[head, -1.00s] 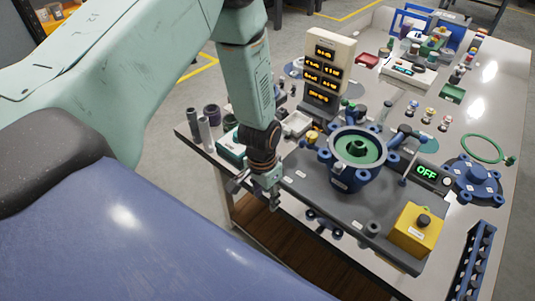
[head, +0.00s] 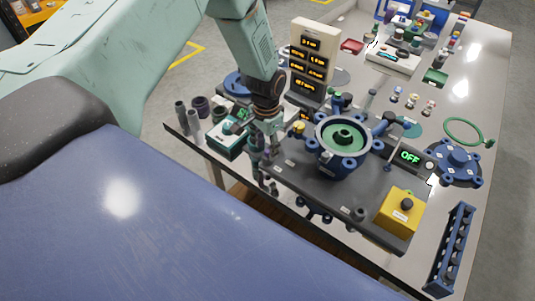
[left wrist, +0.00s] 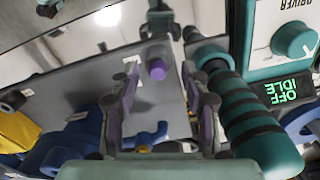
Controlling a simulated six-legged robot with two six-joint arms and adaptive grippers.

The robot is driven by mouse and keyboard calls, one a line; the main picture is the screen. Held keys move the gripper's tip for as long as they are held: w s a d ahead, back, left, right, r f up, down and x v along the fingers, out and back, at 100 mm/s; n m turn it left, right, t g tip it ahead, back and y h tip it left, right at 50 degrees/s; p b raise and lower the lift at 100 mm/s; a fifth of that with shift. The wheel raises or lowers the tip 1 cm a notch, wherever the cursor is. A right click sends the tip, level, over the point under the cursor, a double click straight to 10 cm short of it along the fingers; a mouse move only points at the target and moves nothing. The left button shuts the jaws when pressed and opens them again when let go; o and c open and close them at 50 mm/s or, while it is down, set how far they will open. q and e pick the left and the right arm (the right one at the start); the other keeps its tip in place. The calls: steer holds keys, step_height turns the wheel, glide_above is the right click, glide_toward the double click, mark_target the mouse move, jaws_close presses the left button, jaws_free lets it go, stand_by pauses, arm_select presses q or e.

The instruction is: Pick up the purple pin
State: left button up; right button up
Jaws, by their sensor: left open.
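The purple pin (left wrist: 157,69) shows in the left wrist view as a short purple cylinder with a rounded end, against a grey plate. I cannot make it out in the head view. My left gripper (left wrist: 161,84) is open, with one finger on each side of the pin in the picture. The pin appears beyond the fingertips, and nothing is between the jaws. In the head view my left gripper (head: 268,172) points down at the left edge of the grey plate (head: 300,182). My right gripper is in neither view.
A teal-and-black striped handle (left wrist: 250,115) lies close beside one finger. A blue housing with a green inside (head: 343,142), a yellow button box (head: 399,212) and a display tower (head: 312,62) stand nearby. Grey cylinders (head: 182,115) stand at the table's left.

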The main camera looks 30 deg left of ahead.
arm_select(q)
steer(key=shift+d+f, duration=0.2)
steer(key=shift+f, duration=0.3)
jaws_close()
